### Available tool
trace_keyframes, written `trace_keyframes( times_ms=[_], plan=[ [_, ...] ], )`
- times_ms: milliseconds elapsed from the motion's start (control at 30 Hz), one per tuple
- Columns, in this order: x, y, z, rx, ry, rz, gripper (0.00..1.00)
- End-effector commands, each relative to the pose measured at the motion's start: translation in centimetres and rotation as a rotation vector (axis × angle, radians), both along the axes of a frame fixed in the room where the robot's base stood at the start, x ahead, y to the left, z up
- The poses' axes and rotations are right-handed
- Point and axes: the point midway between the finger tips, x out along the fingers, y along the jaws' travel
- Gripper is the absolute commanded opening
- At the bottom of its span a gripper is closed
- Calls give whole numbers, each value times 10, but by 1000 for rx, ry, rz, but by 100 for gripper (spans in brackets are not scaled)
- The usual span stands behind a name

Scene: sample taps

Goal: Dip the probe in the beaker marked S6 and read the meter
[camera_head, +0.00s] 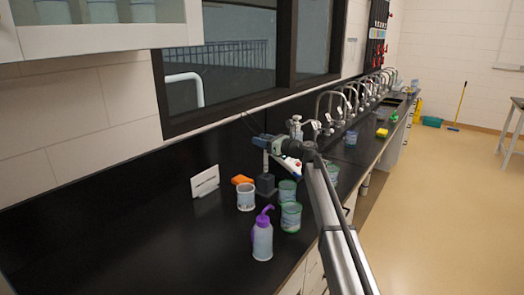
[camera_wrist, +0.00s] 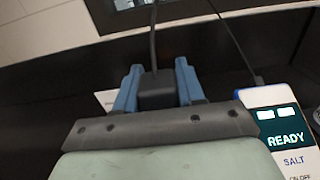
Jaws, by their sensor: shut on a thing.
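My gripper (camera_head: 262,140) is above the counter, over a black stand (camera_head: 265,185). In the wrist view its blue fingers (camera_wrist: 157,88) are shut on the black head of the probe (camera_wrist: 157,95), from which a cable runs up. The probe's lower end is hidden there; in the head view a thin upright piece shows between gripper and stand, too small to tell whether it sits in the stand. The meter (camera_wrist: 285,130) reads READY, with SALT below. Beakers stand nearby: a whitish one (camera_head: 246,197) and greenish ones (camera_head: 291,218), (camera_head: 287,192). No S6 mark is legible.
A purple-capped wash bottle (camera_head: 262,241) stands in front of the beakers. Another beaker (camera_head: 331,172) is partly behind my arm. Curved taps (camera_head: 340,103) line the back right. The counter's left is clear.

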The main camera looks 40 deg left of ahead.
Motion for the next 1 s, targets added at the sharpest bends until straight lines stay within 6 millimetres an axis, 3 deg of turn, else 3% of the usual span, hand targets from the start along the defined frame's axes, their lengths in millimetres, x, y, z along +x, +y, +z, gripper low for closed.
trace_keyframes(
  times_ms=[167, 300, 433, 633, 800, 1000],
  plan=[
    [15, -17, 18, 1, -1, -22, 12],
    [16, -58, 40, 2, -1, -53, 12],
    [-6, -105, 55, 1, -1, -80, 12],
    [-58, -163, 64, 0, 0, -82, 12],
    [-100, -188, 60, 0, 1, -57, 12],
    [-124, -199, 52, -1, 1, -28, 12]
  ],
)
